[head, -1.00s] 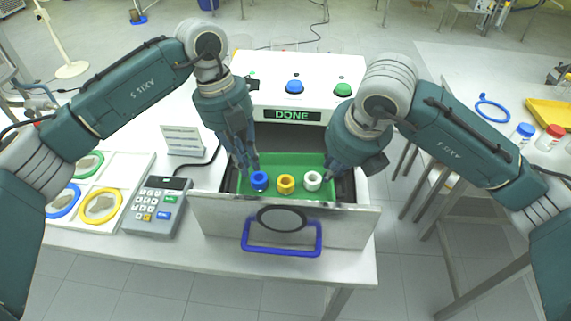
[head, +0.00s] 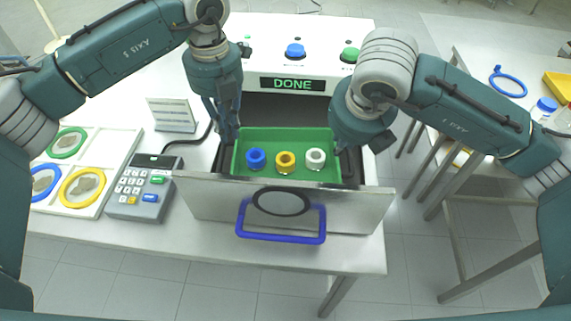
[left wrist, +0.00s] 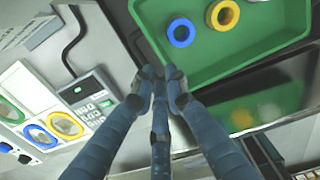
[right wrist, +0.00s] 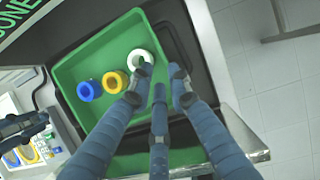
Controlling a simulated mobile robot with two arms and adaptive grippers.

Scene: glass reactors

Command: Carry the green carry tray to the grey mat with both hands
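The green carry tray (head: 290,178) sits in the open drawer (head: 335,207) of a white machine. A blue ring (head: 256,159), a yellow ring (head: 286,162) and a white ring (head: 316,159) are in it. My left gripper (head: 230,134) is at the tray's left edge; in the left wrist view its fingertips (left wrist: 160,82) are close together beside the rim. My right gripper (head: 346,150) is by the tray's right edge, partly hidden by its arm; its fingers (right wrist: 160,82) show over the tray side near the white ring. I cannot see either closed on the rim. I cannot make out a grey mat.
The machine (head: 300,50) shows DONE behind the tray. The drawer front has a blue handle (head: 280,237). A keypad (head: 142,190), a sign (head: 172,115) and a white board with coloured rings (head: 85,172) stand left. A second table (head: 500,50) with a yellow tray (head: 558,86) is at right.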

